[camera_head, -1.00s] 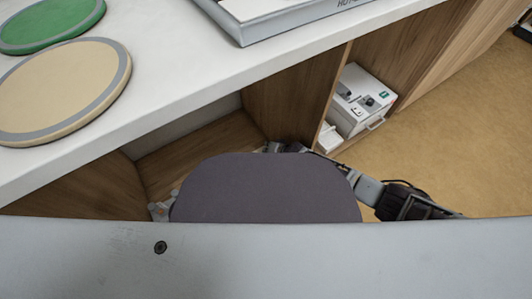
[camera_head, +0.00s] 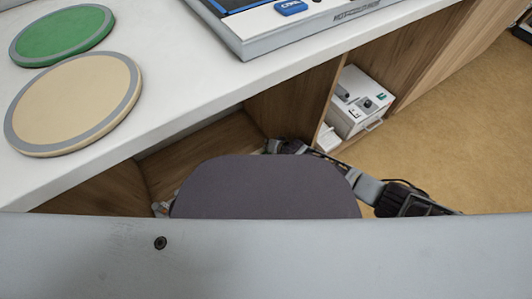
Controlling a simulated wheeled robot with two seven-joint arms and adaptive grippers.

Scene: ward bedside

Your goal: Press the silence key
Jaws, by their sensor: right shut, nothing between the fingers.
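A pale grey device (camera_head: 330,27) stands on the white counter at the top, cut off by the frame edge. A blue key (camera_head: 291,7) and part of a dark screen (camera_head: 232,4) show on its top face. The blue key's label is too small to read, and I cannot tell which key is the silence key. My right gripper (camera_head: 271,146) is small, low beside the counter and partly hidden behind my dark rounded body part. It is shut, empty and well apart from the device. My left gripper does not show.
A green round pad (camera_head: 62,35) and a beige round pad (camera_head: 72,103) lie on the white counter (camera_head: 190,95) at left. Below it are open wooden compartments, one holding a white box (camera_head: 358,100).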

